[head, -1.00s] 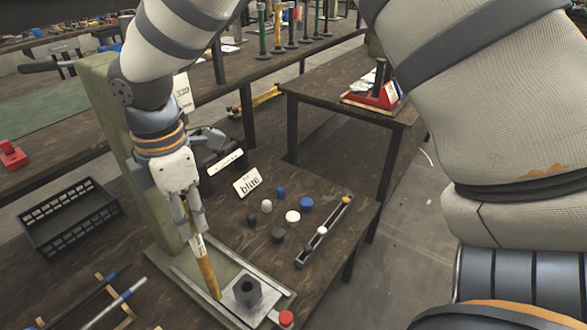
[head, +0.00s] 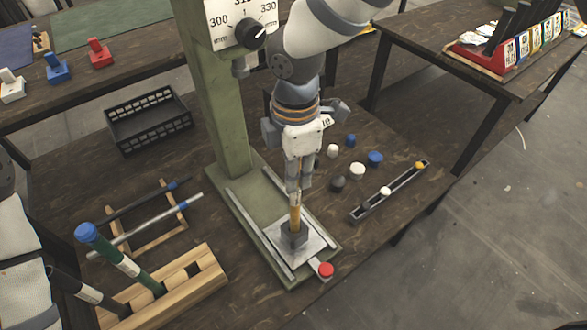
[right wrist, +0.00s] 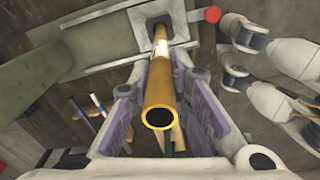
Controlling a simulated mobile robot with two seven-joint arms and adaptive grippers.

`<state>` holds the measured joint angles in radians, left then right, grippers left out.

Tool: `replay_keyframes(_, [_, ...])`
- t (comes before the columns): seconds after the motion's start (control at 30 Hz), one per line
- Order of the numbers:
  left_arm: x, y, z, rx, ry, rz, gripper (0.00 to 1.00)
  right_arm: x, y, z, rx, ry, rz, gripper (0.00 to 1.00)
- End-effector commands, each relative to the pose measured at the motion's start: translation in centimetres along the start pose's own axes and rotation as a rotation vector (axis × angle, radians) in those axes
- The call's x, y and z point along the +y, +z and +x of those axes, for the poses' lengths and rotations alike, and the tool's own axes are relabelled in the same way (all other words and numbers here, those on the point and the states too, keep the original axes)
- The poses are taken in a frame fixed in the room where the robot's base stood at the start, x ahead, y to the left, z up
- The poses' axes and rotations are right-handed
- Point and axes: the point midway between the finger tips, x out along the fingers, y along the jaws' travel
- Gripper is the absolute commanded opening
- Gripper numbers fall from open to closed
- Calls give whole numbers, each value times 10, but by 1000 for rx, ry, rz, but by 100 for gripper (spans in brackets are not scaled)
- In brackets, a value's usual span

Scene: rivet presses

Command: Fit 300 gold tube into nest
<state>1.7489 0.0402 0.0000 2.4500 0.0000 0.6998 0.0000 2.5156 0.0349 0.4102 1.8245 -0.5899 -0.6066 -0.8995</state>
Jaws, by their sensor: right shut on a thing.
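The gold tube (head: 295,215) stands about upright with a pale label band on it. My right gripper (head: 298,188) is shut on its upper part; in the right wrist view the tube (right wrist: 160,85) runs between the purple-padded fingers. The nest (head: 292,240) is a dark block on a light plate on the green press base. The tube's lower end meets the nest's top in the head view; I cannot tell how deep it sits. The wrist view shows the nest (right wrist: 153,21) at the tube's far end.
The green press column (head: 222,110) with a numbered dial (head: 250,32) rises behind. A red button (head: 326,269) sits at the base's front. A wooden block (head: 205,268) with tubes, a black crate (head: 150,122), loose caps and a narrow tray (head: 400,185) stand around.

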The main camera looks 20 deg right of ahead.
Motion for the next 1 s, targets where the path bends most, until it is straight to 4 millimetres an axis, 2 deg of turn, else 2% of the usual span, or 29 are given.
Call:
replay_keyframes(0.3, [0,-2,-2,7,0,0,40,-1,0,1,-2,2,0,0])
replay_keyframes(0.33, [0,-2,-2,8,0,0,40,-1,0,1,-2,2,0,22])
replay_keyframes(0.4, [0,-2,-2,8,0,0,40,-1,0,0,-2,3,0,37])
replay_keyframes(0.73, [0,-2,-3,9,0,0,40,0,0,-4,-1,5,0,37])
replay_keyframes(0.87, [0,-5,-7,24,1,0,40,1,0,-30,0,13,1,37])
replay_keyframes(1.0, [0,-9,-13,42,2,1,40,0,0,-72,0,14,0,37])
